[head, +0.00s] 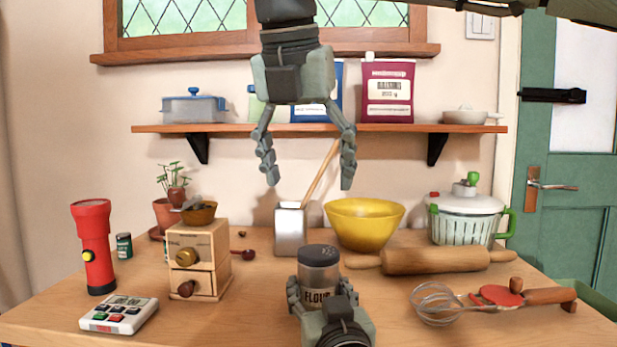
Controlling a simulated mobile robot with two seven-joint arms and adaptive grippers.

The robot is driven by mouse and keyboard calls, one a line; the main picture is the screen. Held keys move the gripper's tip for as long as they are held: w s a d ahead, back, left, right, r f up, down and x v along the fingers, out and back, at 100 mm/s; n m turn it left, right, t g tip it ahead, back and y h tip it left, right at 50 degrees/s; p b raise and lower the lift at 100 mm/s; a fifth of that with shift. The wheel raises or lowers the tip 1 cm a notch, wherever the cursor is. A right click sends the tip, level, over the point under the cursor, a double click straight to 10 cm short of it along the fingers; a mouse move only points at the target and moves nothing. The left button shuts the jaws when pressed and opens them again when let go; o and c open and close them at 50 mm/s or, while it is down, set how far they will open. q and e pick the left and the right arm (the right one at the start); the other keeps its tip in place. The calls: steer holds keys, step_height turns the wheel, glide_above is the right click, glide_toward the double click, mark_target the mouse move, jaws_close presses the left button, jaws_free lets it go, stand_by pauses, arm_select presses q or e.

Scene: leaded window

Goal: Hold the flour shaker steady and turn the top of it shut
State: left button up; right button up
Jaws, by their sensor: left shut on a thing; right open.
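The flour shaker (318,274) stands upright near the front middle of the table. It has a dark grey top with small holes and a "FLOUR" label, partly covered. My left gripper (320,297) is shut around its lower body, with a finger on each side. My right gripper (308,178) hangs above and slightly left of the shaker, pointing down. Its fingers are spread wide and empty, well clear of the shaker's top.
Behind stand a metal holder (290,230) with a wooden stick and a yellow bowl (365,225). A rolling pin (445,261) and whisk (436,304) lie right. A wooden grinder (198,262) stands left. A shelf (225,129) with bags runs behind my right gripper.

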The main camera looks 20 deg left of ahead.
arm_select(q)
steer(key=o, duration=1.4)
